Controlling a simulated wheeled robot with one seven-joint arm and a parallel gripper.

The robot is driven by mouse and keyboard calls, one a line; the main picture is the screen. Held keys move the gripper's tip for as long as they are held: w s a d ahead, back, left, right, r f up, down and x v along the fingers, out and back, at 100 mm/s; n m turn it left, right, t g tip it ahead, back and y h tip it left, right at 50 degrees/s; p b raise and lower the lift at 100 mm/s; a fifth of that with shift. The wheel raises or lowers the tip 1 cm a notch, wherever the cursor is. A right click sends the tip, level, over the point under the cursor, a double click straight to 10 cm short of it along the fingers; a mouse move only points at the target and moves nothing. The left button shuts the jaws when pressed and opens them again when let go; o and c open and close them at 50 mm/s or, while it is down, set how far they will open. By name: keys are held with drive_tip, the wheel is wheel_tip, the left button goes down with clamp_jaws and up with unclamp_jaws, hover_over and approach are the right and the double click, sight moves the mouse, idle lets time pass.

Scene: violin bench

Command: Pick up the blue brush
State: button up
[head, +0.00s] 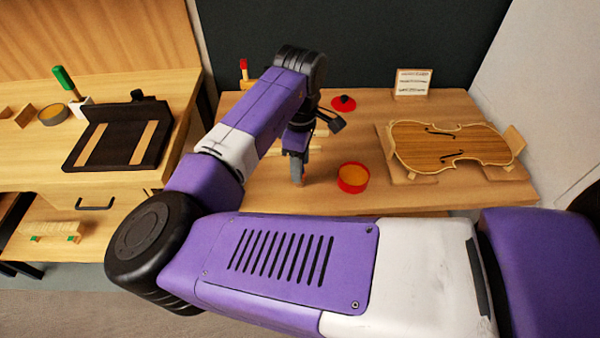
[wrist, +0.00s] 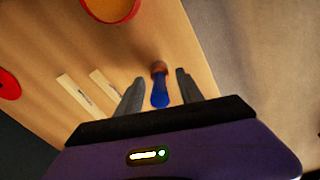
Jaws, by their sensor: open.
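The blue brush (wrist: 159,94) shows in the wrist view, with a blue handle toward me and a reddish-brown far end. It lies between the two grey fingers of my gripper (wrist: 160,80), with a visible gap on each side. My gripper is open and the fingers do not appear to touch the brush. In the head view my gripper (head: 298,168) points down over the middle table, left of the red bowl. My arm and fingers mostly hide the brush there.
A red bowl with orange contents (head: 353,178) stands right of my gripper. A red lid (head: 343,103) lies behind. A violin body (head: 450,146) rests at the right. Two pale wooden strips (wrist: 76,94) lie left of the fingers. The left bench holds a dark tray (head: 120,136).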

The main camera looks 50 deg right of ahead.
clamp_jaws()
idle(0.4)
wheel_tip(320, 180, up, 20)
drive_tip(key=p, duration=0.1)
drive_tip(key=shift+p, duration=0.3)
